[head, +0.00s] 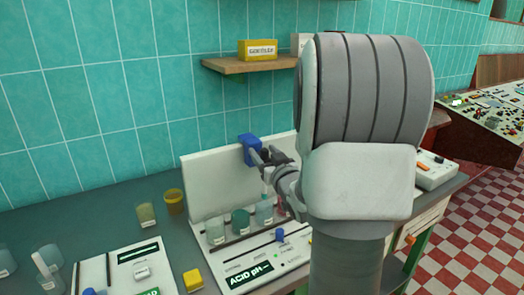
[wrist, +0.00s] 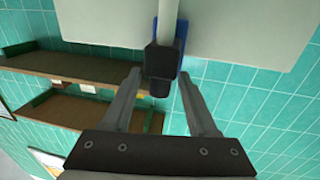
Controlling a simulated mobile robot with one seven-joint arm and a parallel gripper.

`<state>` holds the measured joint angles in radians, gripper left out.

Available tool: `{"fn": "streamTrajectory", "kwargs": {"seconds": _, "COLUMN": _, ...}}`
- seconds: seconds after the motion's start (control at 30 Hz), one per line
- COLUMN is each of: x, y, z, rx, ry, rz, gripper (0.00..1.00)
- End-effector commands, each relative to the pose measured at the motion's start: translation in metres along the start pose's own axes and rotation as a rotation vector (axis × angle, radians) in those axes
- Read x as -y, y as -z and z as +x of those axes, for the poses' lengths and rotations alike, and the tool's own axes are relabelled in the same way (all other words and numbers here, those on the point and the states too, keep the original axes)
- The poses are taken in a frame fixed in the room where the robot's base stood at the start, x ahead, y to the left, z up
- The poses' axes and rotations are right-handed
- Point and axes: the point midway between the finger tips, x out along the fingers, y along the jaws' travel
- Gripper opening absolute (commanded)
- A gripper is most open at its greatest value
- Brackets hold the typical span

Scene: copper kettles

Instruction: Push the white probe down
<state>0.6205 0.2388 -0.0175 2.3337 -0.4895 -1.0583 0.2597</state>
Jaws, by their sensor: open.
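The white probe (wrist: 169,18) shows in the wrist view as a pale rod at the top, against a blue holder (wrist: 182,58) with a dark clamp block (wrist: 160,58). In the head view the blue holder (head: 247,148) sits on the white upright panel of the acid pH stand (head: 207,180). My gripper (wrist: 161,82) is open, its fingers on either side of the dark block's lower end. Whether they touch it I cannot tell. In the head view my gripper (head: 270,157) is just right of the holder, and my arm hides part of the stand.
Several small jars (head: 240,222) stand in the rack below the holder. A yellow block (head: 193,280) and a second labelled board (head: 125,270) are to the left. Amber jars (head: 174,201) stand behind. A wooden shelf (head: 240,65) with a yellow box is on the tiled wall above.

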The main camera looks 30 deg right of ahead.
Motion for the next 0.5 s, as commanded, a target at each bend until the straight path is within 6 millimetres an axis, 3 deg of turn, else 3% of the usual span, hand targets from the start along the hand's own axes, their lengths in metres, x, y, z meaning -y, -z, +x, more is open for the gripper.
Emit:
{"fn": "streamTrajectory", "kwargs": {"seconds": 0.3, "x": -0.0002, "y": -0.0002, "z": -0.0003, "rx": 0.0, "ry": 0.0, "rz": 0.0, "gripper": 0.57}}
{"fn": "streamTrajectory", "kwargs": {"seconds": 0.5, "x": -0.0001, "y": -0.0001, "z": -0.0002, "rx": 0.0, "ry": 0.0, "rz": 0.0, "gripper": 0.21}}
